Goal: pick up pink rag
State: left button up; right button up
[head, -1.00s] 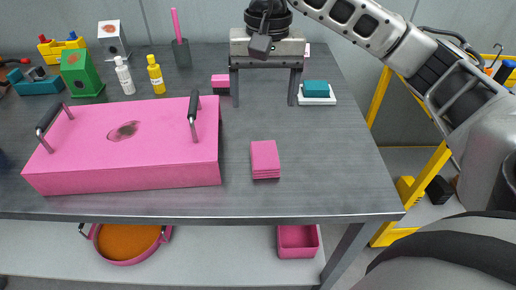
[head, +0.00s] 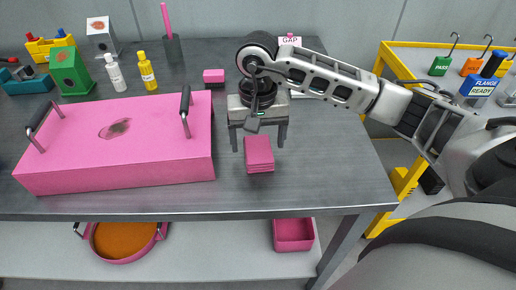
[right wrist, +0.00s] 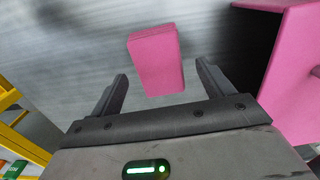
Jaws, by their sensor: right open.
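The pink rag (head: 259,153) is a small folded stack lying on the grey workbench, right of the large pink box. In the right wrist view the rag (right wrist: 156,60) lies beyond the fingertips, between their lines. My right gripper (head: 258,146) is open and empty, with its two fingers pointing down on either side of the rag in the head view. In the right wrist view the gripper (right wrist: 160,78) does not touch the rag. My left gripper is not in view.
The large pink box (head: 120,145) with dark handles stands left of the rag. Bottles (head: 147,72), a small pink block (head: 214,76) and a dark cup (head: 172,48) stand behind. A yellow-framed rack (head: 445,47) is at right. Bench right of the rag is clear.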

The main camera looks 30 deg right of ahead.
jog(key=shift+f, duration=0.9)
jog(key=c, duration=1.1)
jog(key=shift+o, duration=0.2)
jog(key=shift+r, duration=0.1)
jog(key=shift+r, duration=0.65)
jog(key=s+r, duration=0.1)
jog(key=r, duration=0.1)
jog(key=s+r, duration=0.1)
jog(key=r, duration=0.1)
jog(key=s+r, duration=0.1)
jog(key=r, duration=0.1)
jog(key=shift+s+a+r+b, duration=0.2)
jog(key=shift+s+a+b, duration=0.2)
jog(key=s+a+r, duration=0.2)
jog(key=s+r, duration=0.3)
jog(key=s, duration=0.5)
jog(key=shift+a+r, duration=0.1)
